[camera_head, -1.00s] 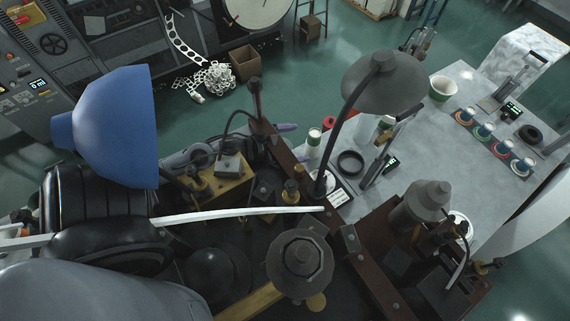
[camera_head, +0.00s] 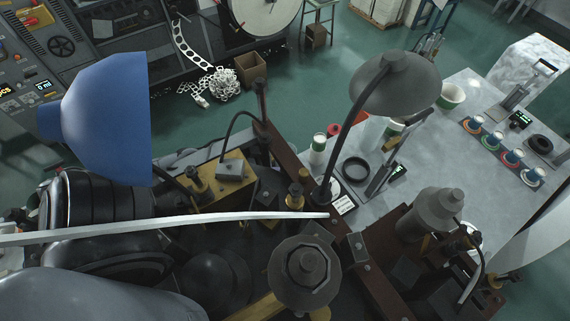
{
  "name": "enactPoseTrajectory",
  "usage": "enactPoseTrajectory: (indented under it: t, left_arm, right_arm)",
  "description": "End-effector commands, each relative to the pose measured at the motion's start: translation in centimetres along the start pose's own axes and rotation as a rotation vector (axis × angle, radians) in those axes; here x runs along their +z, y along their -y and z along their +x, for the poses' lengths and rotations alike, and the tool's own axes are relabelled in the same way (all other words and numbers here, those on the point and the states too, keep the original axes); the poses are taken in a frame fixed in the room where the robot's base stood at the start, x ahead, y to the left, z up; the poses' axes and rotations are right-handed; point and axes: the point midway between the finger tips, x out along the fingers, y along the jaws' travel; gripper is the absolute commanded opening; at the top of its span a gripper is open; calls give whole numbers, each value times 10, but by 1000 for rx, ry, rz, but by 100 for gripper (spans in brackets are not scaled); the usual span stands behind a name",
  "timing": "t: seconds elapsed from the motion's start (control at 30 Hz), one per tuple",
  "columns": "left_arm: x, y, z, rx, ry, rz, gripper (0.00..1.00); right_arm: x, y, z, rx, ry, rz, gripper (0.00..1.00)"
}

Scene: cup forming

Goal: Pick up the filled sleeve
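I cannot pick out the filled sleeve with certainty. A white upright cylinder with a green band (camera_head: 318,150) stands at the near left edge of the grey worktable (camera_head: 425,160), beside the lamp stem. A white and green cup-like piece (camera_head: 396,127) is partly hidden behind the lamp shade. A wide white and green cup (camera_head: 451,96) stands farther back on the table. Neither of my grippers can be made out; the dark machine fills the foreground.
A grey lamp (camera_head: 395,85) hangs over the table. A black ring (camera_head: 355,168) and a gauge with a green display (camera_head: 385,177) lie close by. Several small cups on coloured discs (camera_head: 494,139) line the right. A blue shade (camera_head: 105,120) and a long white strip (camera_head: 170,222) block the left.

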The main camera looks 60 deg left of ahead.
Motion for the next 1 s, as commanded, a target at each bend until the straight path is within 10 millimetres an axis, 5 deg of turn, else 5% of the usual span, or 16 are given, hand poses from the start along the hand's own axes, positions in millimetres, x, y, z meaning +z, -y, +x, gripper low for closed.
enactPoseTrajectory:
  t: [0.5,0.87,1.0]
  left_arm:
    - [-2,-3,47,0,-2,2,100]
    - [-1,-3,52,0,-1,2,100]
    - [-1,-3,52,0,-1,2,79]
  right_arm:
    - [-2,-1,-7,3,0,-3,43]
    - [-2,0,-7,-2,-1,2,43]
    - [-2,1,-7,-4,-1,4,43]
